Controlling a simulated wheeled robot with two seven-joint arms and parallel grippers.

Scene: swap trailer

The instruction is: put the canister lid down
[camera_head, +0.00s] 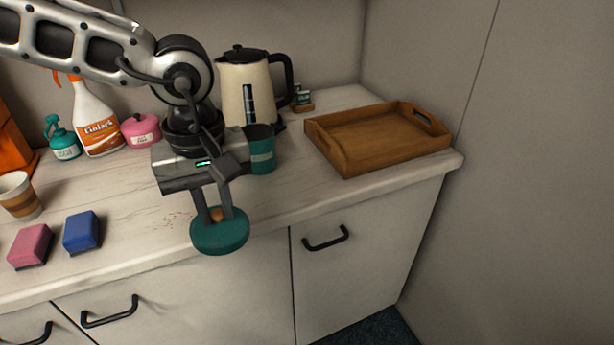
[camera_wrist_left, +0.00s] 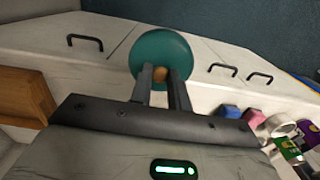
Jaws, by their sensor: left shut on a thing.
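My left gripper (camera_head: 217,213) is shut on the knob of the teal canister lid (camera_head: 220,237), a round disc with a small wooden knob. The lid hangs below the fingers, by the front edge of the counter; whether it touches the edge I cannot tell. In the left wrist view the lid (camera_wrist_left: 160,54) is beyond the fingertips of my left gripper (camera_wrist_left: 161,76). A teal canister (camera_head: 262,155) with a dark open top stands on the counter behind the gripper, partly hidden by it. My right gripper is not in view.
A wooden tray (camera_head: 376,148) sits at the right end of the counter. A kettle (camera_head: 243,92), spray bottle (camera_head: 94,119) and pink pot (camera_head: 141,131) stand at the back. Pink (camera_head: 31,246) and blue (camera_head: 82,232) sponges and a striped cup (camera_head: 19,196) are at left. Counter between canister and front edge is clear.

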